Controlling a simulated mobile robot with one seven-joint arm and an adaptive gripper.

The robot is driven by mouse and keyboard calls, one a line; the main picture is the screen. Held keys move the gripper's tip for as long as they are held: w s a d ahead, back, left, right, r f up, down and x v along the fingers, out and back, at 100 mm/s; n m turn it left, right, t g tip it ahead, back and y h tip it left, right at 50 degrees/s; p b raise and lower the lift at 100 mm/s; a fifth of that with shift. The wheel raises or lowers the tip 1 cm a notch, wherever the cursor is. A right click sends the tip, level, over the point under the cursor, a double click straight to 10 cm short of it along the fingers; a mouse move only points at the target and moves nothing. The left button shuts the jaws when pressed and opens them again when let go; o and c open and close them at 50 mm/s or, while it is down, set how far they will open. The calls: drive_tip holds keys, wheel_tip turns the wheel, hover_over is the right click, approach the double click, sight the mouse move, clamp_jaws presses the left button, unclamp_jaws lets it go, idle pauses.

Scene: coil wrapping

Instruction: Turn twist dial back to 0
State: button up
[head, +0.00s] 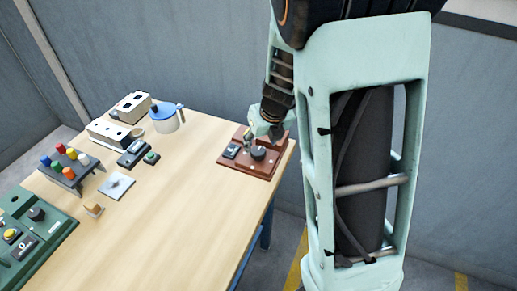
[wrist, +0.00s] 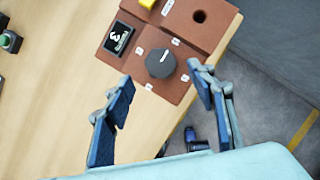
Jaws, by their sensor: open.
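The twist dial (wrist: 161,63) is a dark round knob on a reddish-brown board, with small white label plates around it. In the head view the dial (head: 258,153) sits on the board (head: 236,168) at the table's right corner. A small black display (wrist: 119,38) beside the dial shows what looks like a 3. My gripper (wrist: 165,105) is open and empty, its two blue fingers apart, with the dial beyond and between the fingertips. In the head view the gripper (head: 272,132) is over the back of the board, partly hidden by my arm.
A yellow part (wrist: 148,4) and a round hole (wrist: 199,16) are on the board. The table's right edge is close by. A blue-lidded jug (head: 167,119), a rack of coloured knobs (head: 68,169) and a green panel (head: 35,240) stand left.

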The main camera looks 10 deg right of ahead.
sight(258, 151)
drive_tip(key=b+x, duration=0.1)
drive_tip(key=x, duration=0.4)
drive_tip(key=shift+w+f+b, duration=0.15)
drive_tip(key=shift+f+b, duration=0.2)
drive_tip(key=shift+f, duration=0.05)
drive_tip(key=shift+c, duration=0.5)
drive_tip(key=c, duration=1.1)
